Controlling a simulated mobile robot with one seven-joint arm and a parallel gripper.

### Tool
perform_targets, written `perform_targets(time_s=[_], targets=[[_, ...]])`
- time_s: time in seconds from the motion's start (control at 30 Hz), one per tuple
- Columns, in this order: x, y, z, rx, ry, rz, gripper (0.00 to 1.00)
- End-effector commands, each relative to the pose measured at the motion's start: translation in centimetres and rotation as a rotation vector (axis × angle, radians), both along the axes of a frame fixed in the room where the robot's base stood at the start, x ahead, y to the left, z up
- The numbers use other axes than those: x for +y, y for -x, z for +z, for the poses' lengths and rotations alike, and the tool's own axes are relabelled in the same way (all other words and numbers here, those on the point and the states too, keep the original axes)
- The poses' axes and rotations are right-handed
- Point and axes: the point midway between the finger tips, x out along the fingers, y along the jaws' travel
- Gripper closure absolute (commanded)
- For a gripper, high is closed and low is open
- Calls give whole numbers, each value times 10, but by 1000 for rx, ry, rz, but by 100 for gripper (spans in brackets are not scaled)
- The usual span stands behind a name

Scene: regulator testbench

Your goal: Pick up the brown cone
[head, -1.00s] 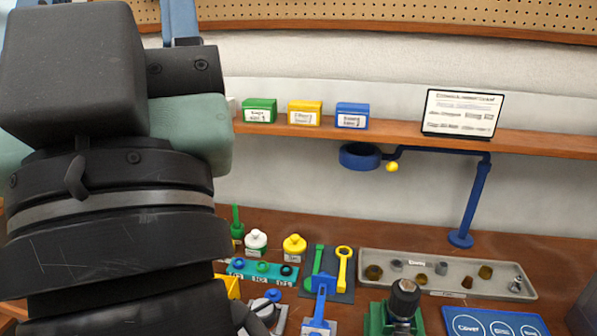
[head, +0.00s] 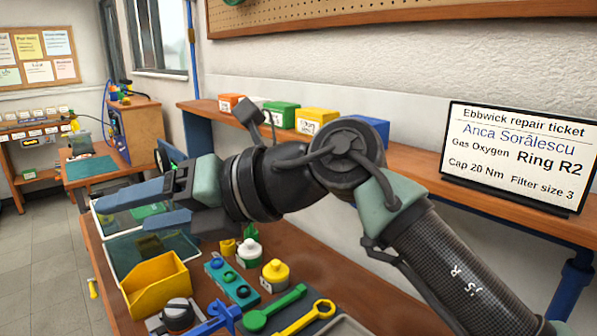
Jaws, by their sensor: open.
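No brown cone can be made out for certain in the head view now. My gripper (head: 128,207) is at the left, above pale-rimmed bins, pointing left with its two blue-grey fingers apart. Nothing shows held between them. A small dark olive-brown piece (head: 150,245) lies in the nearer bin (head: 118,236), just below the fingers. I cannot tell what it is.
Labelled boxes (head: 281,115) and a ticket screen (head: 516,157) stand on the shelf. Open floor (head: 40,260) lies left.

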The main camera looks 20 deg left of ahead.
Motion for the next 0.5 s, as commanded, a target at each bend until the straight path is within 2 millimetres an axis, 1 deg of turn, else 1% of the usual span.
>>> perform_targets(time_s=[0.03,0.07,0.1,0.17,0.2,0.27,0.3,0.33,0.4,0.5], targets=[[-35,-24,-54,11,194,-57,34],[-59,-35,-81,26,307,-86,34],[-95,-47,-113,51,451,-126,34],[-153,-59,-150,101,648,-187,34],[-191,-62,-169,141,765,-226,34],[-245,-63,-187,202,920,-282,34],[-277,-60,-195,243,1007,-314,34],[-298,-57,-199,273,1064,-337,34],[-339,-50,-204,332,1170,-380,34],[-374,-40,-205,390,1262,-419,34]])
